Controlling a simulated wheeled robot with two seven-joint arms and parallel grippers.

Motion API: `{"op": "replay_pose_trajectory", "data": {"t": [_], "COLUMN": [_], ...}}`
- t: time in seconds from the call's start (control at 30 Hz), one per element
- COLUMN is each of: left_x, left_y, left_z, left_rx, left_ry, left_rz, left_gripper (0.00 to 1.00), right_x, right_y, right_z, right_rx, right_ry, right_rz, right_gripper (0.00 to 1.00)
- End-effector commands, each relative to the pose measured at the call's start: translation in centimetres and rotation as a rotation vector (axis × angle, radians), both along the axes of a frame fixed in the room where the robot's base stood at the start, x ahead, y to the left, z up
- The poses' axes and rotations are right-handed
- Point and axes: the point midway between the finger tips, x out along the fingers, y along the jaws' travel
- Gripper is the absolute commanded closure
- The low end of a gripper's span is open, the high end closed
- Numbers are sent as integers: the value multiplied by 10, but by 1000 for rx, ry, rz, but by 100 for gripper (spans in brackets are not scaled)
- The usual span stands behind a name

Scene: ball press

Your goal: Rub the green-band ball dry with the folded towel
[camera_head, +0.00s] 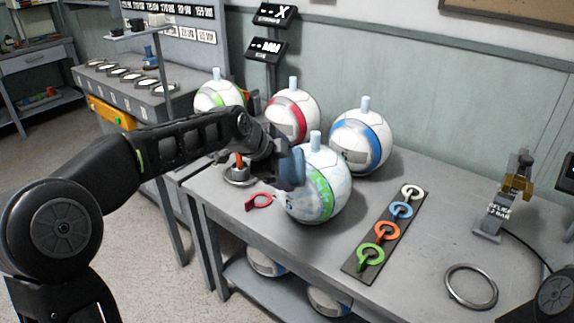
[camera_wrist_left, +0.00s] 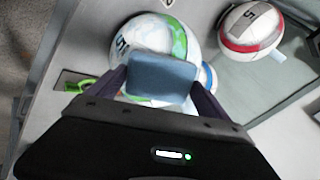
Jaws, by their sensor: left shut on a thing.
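The green-band ball (camera_head: 327,172) stands on the bench, white with a green band and a pale peg on top. Its surface looks mottled. In the left wrist view the ball (camera_wrist_left: 143,35) is just beyond the towel. My left gripper (camera_head: 279,166) is shut on the blue folded towel (camera_head: 292,169), at the ball's upper left side. In the left wrist view the towel (camera_wrist_left: 162,77) sits between the two fingers and hides part of the ball. The towel looks against or very close to the ball; contact cannot be told for sure. My right gripper is not in view.
Behind stand a red-band ball (camera_head: 291,117), a blue-band ball (camera_head: 361,142) and another green-band ball (camera_head: 217,97). A red tag (camera_head: 259,201) lies left of the ball. A strip with coloured rings (camera_head: 385,232) lies right. A metal ring (camera_head: 470,286) lies near the front edge.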

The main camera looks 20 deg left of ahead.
Motion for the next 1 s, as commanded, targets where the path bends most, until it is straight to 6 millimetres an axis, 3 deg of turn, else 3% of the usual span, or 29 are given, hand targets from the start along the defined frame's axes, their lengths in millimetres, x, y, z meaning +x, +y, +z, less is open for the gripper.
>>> {"op": "replay_pose_trajectory", "data": {"t": [0.63, 1.0], "left_x": [-10, -11], "left_y": [-26, -28], "left_z": [0, 0], "left_rx": [1, 0], "left_ry": [0, 0], "left_rz": [-1, 0], "left_gripper": [50, 50], "right_x": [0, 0], "right_y": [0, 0], "right_z": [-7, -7], "right_rx": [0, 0], "right_ry": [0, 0], "right_rz": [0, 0], "right_gripper": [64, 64]}}
